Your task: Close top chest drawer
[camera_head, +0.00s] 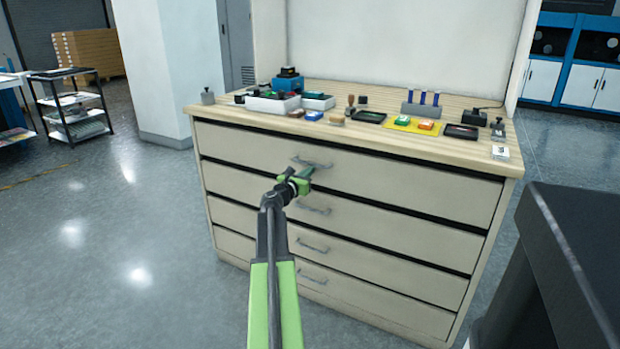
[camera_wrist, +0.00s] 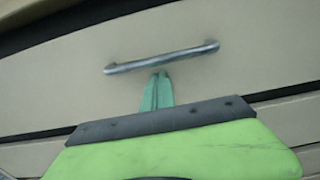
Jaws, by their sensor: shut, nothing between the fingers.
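The chest (camera_head: 212,210) stands ahead of me with a stack of wide beige drawers. The top drawer (camera_head: 400,183) is the uppermost front, with a dark gap along its upper edge; how far it stands out is hard to tell. Its grey bar handle (camera_head: 312,163) is near the middle, and the handle (camera_wrist: 165,56) also shows in the wrist view. My green gripper (camera_head: 308,172) is at the top drawer's front, just below the handle. In the wrist view its fingertips (camera_wrist: 158,76) are together and empty, beneath the bar. Contact with the drawer front cannot be told.
The wooden chest top (camera_head: 220,112) holds stamps, ink pads, a yellow tray (camera_head: 398,125) and small boxes. A dark surface (camera_head: 580,240) is close at the right. A black shelf cart (camera_head: 75,115) stands at the far left. The floor left of the chest is clear.

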